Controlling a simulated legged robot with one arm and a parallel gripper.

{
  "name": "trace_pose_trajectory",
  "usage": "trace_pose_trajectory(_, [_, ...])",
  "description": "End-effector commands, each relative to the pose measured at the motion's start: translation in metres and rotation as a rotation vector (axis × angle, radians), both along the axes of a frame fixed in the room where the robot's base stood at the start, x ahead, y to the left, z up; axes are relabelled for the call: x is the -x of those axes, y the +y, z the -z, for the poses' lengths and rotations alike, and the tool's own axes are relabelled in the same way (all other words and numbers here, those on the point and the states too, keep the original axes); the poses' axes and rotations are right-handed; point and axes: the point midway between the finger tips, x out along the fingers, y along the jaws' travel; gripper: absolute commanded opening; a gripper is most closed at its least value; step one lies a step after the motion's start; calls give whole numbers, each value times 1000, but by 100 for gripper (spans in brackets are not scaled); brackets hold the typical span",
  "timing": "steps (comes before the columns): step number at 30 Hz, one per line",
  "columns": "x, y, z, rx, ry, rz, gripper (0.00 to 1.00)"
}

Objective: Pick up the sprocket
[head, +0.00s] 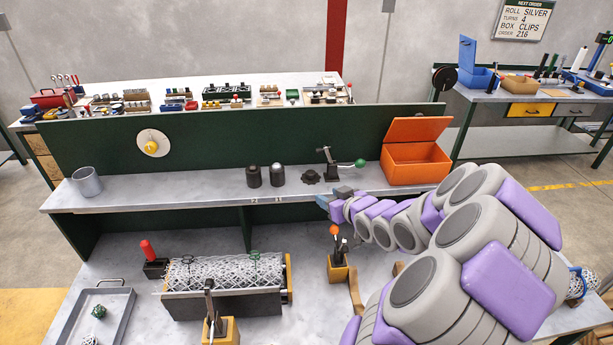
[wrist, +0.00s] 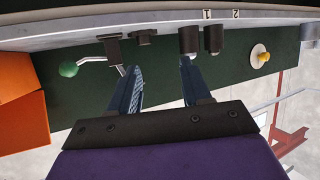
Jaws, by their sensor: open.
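The sprocket (head: 310,176) is a small dark toothed piece on the grey shelf, between a silver-topped dark cylinder and a lever clamp. In the wrist view the sprocket (wrist: 143,38) shows small at the top, beyond the fingers and between their lines. My gripper (head: 332,196) is at the shelf's front edge, slightly right of and nearer than the sprocket, and apart from it. In the wrist view its two blue-grey fingers (wrist: 160,68) are spread with nothing between them.
Two dark cylinders (head: 265,176) stand left of the sprocket. The lever clamp (head: 332,168) with a green knob and an open orange box (head: 416,160) stand right. A dark green panel (head: 230,140) rises behind. A mesh roller (head: 225,275) sits on the bench below.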

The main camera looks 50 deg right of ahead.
Motion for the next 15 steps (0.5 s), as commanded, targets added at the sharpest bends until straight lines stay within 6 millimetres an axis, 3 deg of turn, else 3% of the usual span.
trace_pose_trajectory(3, [9,-18,-5,-1,-72,16,48])
trace_pose_trajectory(7, [8,-18,-9,7,-103,14,48])
trace_pose_trajectory(15, [-25,-15,-4,21,-105,9,48])
